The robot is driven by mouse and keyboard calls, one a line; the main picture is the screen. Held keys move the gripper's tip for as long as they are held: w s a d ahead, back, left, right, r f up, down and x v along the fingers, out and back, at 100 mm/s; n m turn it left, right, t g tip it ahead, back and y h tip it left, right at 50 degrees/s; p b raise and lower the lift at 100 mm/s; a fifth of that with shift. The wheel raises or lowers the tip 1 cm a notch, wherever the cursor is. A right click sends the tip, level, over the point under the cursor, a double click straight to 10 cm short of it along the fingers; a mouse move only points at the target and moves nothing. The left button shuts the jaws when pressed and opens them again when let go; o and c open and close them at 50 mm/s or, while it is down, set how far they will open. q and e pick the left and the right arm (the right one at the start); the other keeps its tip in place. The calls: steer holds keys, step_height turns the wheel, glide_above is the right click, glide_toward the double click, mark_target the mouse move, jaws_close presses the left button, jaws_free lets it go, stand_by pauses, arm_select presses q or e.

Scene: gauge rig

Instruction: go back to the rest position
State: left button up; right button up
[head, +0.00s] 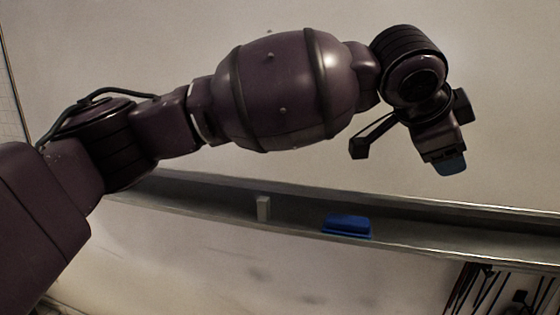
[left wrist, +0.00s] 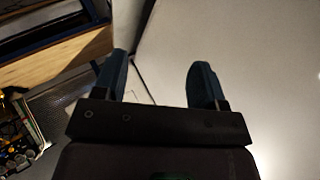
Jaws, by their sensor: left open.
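My left arm reaches in from the left in the head view, raised in front of a pale wall or board. My left gripper (head: 449,163) is at its end, above and to the right of a ledge, pointing down. In the left wrist view the two blue-grey fingers of the left gripper (left wrist: 158,82) stand apart with nothing between them. My right gripper is not in view.
A long grey ledge (head: 430,226) runs along the pale board, holding a blue block-like object (head: 347,226) and a small light block (head: 263,208). Dark thin items (head: 490,290) hang at lower right. The left wrist view shows a wooden surface (left wrist: 60,65) and clutter (left wrist: 18,130).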

arm_select(q)
steer(key=w+a+f+n+t+h, duration=0.1)
steer(key=w+a+f+n+t, duration=0.25)
steer(key=a+f, duration=0.35)
steer(key=w+a+f+n+t+h, duration=0.1)
steer(key=w+a+f+n+t, duration=0.3)
steer(key=a, duration=0.5)
steer(key=w+a+f+n+t+h, duration=0.2)
steer(key=a+f+n+t, duration=0.15)
steer(key=a+f, duration=0.4)
steer(key=s+a+f+n+y, duration=0.3)
steer(key=a+f+y, duration=0.1)
steer(key=a+f, duration=0.45)
steer(key=s+a+f+n+y, duration=0.3)
steer(key=a+f+y, duration=0.1)
steer(key=a+f, duration=0.4)
steer(key=s+a+f+n+g+y, duration=0.1)
steer(key=s+a+f, duration=0.4)
steer(key=s+f, duration=0.6)
steer(key=s+a+f+n+g+y, duration=0.2)
steer(key=s+a+f, duration=0.4)
steer(key=s+f, duration=0.4)
steer(key=s+g+y, duration=0.1)
steer(key=s+g, duration=0.1)
steer(key=s, duration=0.2)
steer(key=shift+a+f+y, duration=0.15)
steer(key=shift+f+y, duration=0.15)
steer(key=shift+f, duration=0.1)
